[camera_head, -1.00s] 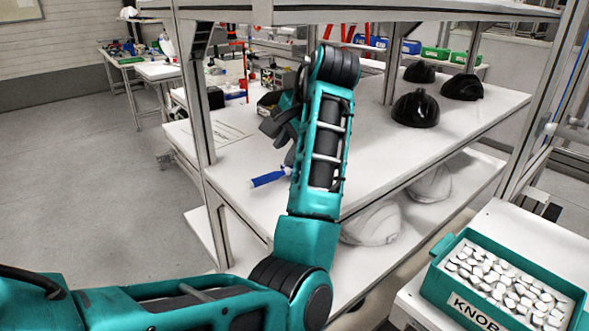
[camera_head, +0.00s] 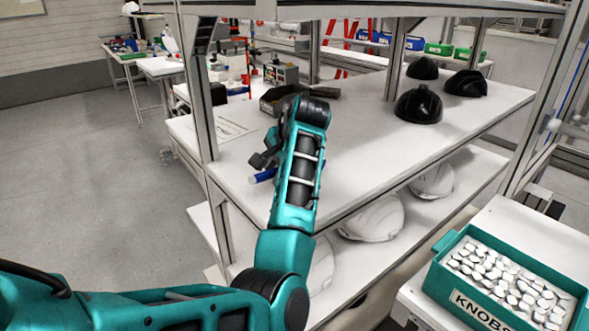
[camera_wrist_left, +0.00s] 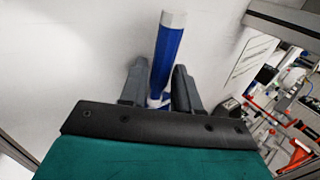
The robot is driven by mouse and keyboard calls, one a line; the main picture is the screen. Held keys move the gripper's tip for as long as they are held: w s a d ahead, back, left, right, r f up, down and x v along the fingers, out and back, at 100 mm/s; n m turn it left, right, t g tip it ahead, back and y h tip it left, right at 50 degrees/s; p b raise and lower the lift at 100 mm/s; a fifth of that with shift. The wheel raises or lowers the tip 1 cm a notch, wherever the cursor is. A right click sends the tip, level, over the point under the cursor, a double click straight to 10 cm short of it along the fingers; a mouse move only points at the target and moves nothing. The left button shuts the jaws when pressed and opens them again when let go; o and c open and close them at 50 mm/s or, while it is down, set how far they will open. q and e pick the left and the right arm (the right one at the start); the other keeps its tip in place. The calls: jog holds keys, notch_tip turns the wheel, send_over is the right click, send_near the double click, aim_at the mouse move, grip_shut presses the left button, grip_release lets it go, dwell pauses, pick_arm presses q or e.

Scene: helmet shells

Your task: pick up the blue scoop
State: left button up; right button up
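The blue scoop (camera_head: 263,177) lies on the upper white shelf near its front left, mostly hidden behind my left arm in the head view. In the left wrist view the blue scoop (camera_wrist_left: 168,55) shows as a blue handle with a white end, pointing away from the gripper. My left gripper (camera_head: 263,160) is low over the shelf at the scoop. In the left wrist view my left gripper (camera_wrist_left: 160,68) is open, with a finger on each side of the handle's near part. The scoop's other end is hidden. My right gripper is not in view.
Black helmet shells (camera_head: 419,104) stand on the upper shelf (camera_head: 370,150) to the right. White shells (camera_head: 375,218) lie on the lower shelf. A dark open box (camera_head: 285,97) is behind the gripper. A green knob bin (camera_head: 450,245) stands at right. A shelf post (camera_head: 195,90) rises at left.

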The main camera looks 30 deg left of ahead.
pick_arm(q)
grip_shut()
jog(key=shift+r, duration=0.1)
dwell(0.3)
